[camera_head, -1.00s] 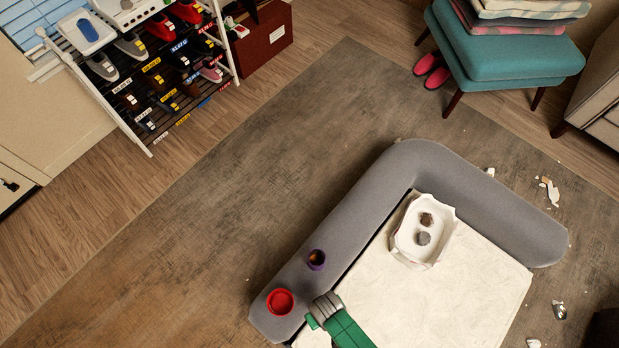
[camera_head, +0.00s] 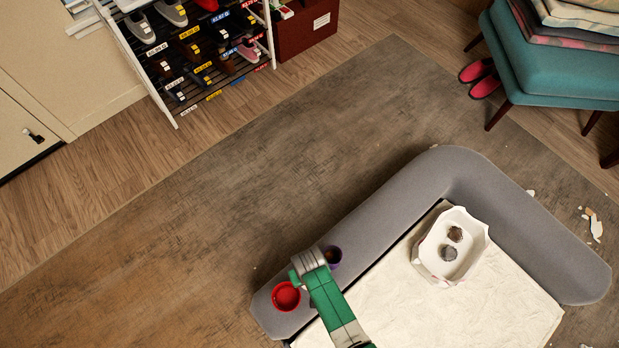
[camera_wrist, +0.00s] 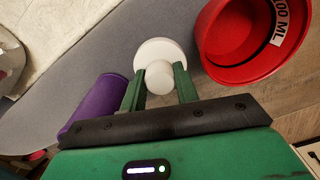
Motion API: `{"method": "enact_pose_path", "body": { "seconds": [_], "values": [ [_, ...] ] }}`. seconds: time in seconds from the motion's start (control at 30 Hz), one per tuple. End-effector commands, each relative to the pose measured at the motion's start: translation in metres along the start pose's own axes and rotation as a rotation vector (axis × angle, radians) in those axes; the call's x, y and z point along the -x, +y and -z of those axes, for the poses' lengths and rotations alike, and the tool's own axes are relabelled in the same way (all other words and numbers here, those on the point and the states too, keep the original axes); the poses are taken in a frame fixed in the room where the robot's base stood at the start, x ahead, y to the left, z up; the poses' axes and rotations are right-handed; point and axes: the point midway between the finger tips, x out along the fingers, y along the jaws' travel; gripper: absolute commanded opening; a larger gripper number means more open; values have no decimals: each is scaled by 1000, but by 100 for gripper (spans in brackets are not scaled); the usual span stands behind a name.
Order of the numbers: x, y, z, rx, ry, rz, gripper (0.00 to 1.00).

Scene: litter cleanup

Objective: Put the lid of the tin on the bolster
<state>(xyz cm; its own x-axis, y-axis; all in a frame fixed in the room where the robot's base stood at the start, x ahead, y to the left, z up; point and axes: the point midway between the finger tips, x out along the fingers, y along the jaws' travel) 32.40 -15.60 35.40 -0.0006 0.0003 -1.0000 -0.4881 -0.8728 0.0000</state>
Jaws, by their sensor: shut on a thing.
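My gripper (camera_wrist: 159,88) is shut on the knob of a white round lid (camera_wrist: 161,51), which shows between the green fingers in the wrist view. The gripper also shows in the head view (camera_head: 307,264), over the left arm of the grey bolster (camera_head: 391,200). The lid is hidden there. The bolster lies behind the lid in the wrist view (camera_wrist: 105,60); I cannot tell whether they touch. A purple container (camera_wrist: 97,99) stands beside the gripper and shows partly covered in the head view (camera_head: 334,257). I cannot tell whether it is the tin.
A red cup marked "100 ML" (camera_wrist: 240,40) stands on the bolster close to the fingers; it also shows in the head view (camera_head: 286,296). A white tray (camera_head: 431,246) with two lumps rests on the cream cushion (camera_head: 400,312). White shards (camera_head: 595,226) lie on the floor at right.

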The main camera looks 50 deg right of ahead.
Motion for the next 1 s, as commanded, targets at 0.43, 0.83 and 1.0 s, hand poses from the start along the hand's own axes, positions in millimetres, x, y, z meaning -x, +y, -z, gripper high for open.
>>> {"method": "enact_pose_path", "body": {
  "seconds": [0.43, 0.83, 1.0],
  "values": [
    [-2, 0, 0, 0, 0, 0, 52],
    [26, 0, 1, 0, 2, 0, 52],
    [73, 0, 0, 0, 4, 0, 52]
  ]
}}
